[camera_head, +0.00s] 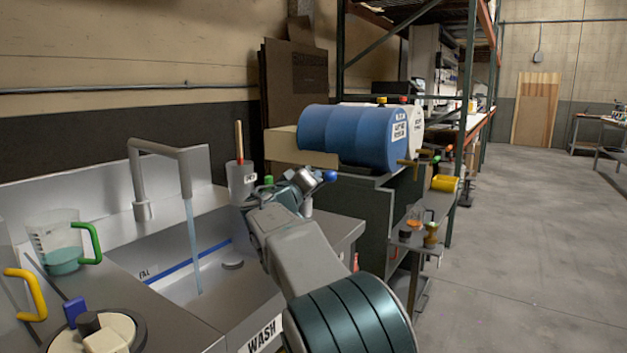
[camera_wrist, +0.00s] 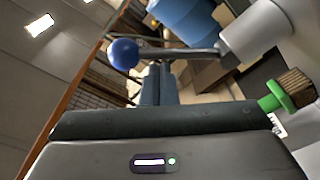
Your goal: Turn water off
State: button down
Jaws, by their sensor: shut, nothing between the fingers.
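Water runs in a stream (camera_head: 194,247) from the grey faucet spout (camera_head: 160,148) into the sink basin (camera_head: 165,272). A lever with a blue ball knob (camera_head: 329,176) extends from a pale metal cylinder behind my arm. In the wrist view the blue knob (camera_wrist: 123,53) is at upper left, and its rod runs right to the cylinder (camera_wrist: 257,33). My gripper (camera_wrist: 157,68) is shut and empty, its tips at the rod between knob and cylinder; I cannot tell whether they touch. In the head view my arm hides the fingertips.
A grey cup (camera_head: 241,180) with a wooden-handled tool stands behind the sink. A measuring jug (camera_head: 58,242) with a green handle is at left. A blue drum (camera_head: 345,137) lies beyond the lever, and a small shelf (camera_head: 415,240) stands right. The floor at right is clear.

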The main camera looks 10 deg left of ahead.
jog(key=s+a+r+p, duration=0.1)
jog(key=s+a, duration=0.4)
jog(key=s, duration=0.3)
jog(key=shift+w+a+r, duration=0.1)
